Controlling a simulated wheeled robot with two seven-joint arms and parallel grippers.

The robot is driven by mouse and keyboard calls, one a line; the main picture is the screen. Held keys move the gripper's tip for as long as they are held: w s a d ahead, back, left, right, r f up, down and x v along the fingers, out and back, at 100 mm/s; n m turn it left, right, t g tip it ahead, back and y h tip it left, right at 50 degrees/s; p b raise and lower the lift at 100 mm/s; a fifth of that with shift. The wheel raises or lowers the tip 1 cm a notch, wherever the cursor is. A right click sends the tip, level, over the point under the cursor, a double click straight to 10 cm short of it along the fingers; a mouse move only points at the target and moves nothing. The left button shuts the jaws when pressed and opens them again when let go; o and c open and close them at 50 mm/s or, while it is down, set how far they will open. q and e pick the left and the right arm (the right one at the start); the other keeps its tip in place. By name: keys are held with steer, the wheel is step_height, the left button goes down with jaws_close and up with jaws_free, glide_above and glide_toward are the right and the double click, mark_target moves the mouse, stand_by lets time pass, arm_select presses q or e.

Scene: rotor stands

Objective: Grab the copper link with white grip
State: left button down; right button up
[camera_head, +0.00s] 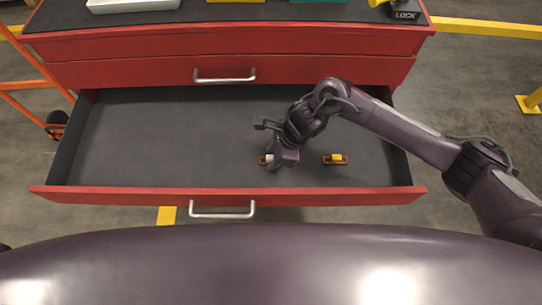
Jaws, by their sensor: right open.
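The copper link with white grip (269,158) lies on the floor of the open drawer, near its front wall. It is partly hidden by my right gripper. My right gripper (273,161) is open and right at the link, with the white grip showing by its fingers. I cannot tell whether the fingers touch it. A second copper link, with a yellow grip (335,158), lies to the right in the same drawer. My left gripper is not in view.
The open drawer (150,140) belongs to a red cabinet (320,70); its left side is bare. The drawer's front wall (330,196) stands close to the links. A white tray (130,4) and a black lock box (405,12) sit on the cabinet top.

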jaws_close()
stand_by(0.3)
